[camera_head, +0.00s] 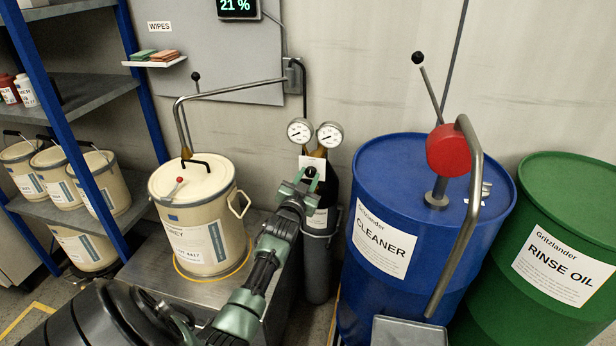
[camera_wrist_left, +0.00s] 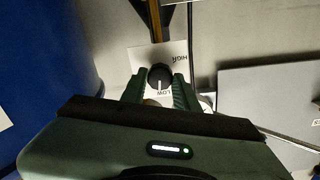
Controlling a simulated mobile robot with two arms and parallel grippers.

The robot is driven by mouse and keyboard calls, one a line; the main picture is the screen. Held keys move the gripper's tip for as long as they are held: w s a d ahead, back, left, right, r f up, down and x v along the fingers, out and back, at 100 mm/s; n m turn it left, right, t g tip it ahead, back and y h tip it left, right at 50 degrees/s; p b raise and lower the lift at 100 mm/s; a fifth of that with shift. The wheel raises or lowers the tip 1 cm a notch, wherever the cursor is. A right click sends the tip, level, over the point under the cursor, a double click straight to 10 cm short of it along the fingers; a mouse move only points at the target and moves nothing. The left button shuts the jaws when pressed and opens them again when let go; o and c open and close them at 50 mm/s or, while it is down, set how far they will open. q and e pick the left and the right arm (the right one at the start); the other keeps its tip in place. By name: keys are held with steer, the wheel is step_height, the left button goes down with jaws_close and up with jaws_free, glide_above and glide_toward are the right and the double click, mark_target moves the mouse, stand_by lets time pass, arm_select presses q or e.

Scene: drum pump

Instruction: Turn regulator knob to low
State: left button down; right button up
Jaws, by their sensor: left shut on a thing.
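The regulator knob (camera_wrist_left: 160,75) is round and black with a white mark. It sits on a white card (camera_wrist_left: 143,60) printed LOW and HIGH. In the head view my left gripper (camera_head: 303,188) reaches up to the gas bottle (camera_head: 322,219), just below the regulator's two round gauges, the left gauge (camera_head: 300,131) and the right gauge (camera_head: 330,135). The knob shows there as a small dark top. My right gripper is out of view.
A blue CLEANER drum (camera_head: 380,292) with a red-bodied hand pump (camera_head: 449,151) stands close right of the bottle. A green RINSE OIL drum (camera_head: 570,200) is farther right. A cream bucket (camera_head: 195,195) stands left on a metal platform (camera_head: 150,265). Blue-framed shelves are far left.

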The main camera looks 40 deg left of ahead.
arm_select(q)
steer(key=shift+f+n, duration=0.1)
steer(key=shift+n, duration=0.7)
steer(key=c, duration=1.1)
jaws_free()
steer(key=shift+o, duration=0.2)
steer(key=shift+s, duration=0.1)
steer(key=v, duration=0.7)
steer(key=shift+s+d, duration=0.2)
steer(key=shift+s, duration=0.1)
